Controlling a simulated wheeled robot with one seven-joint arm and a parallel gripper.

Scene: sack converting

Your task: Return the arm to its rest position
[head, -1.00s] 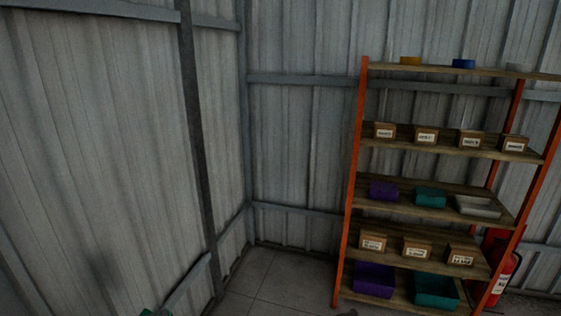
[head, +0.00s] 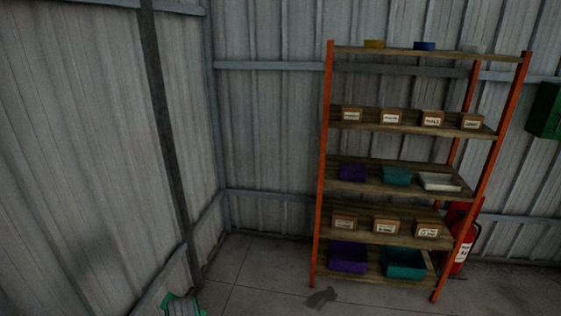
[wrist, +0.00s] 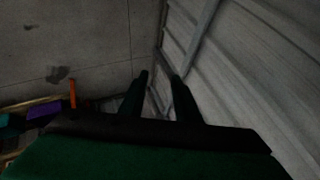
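My gripper (wrist: 160,80) shows in the wrist view, with two dark fingers standing apart and nothing between them. Its green and black body fills the bottom of that view. The fingers point along the floor near the foot of a corrugated wall (wrist: 255,70). In the head view a green and grey piece (head: 183,305) shows at the bottom edge; I cannot tell whether it is part of my arm. The rest of the arm is not clearly visible.
A shelf rack with orange posts (head: 322,170) holds labelled boxes and bins. A red fire extinguisher (head: 462,248) stands beside it, and a green box (head: 546,110) hangs at right. A dark patch (head: 320,297) lies on the otherwise clear floor (head: 260,275).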

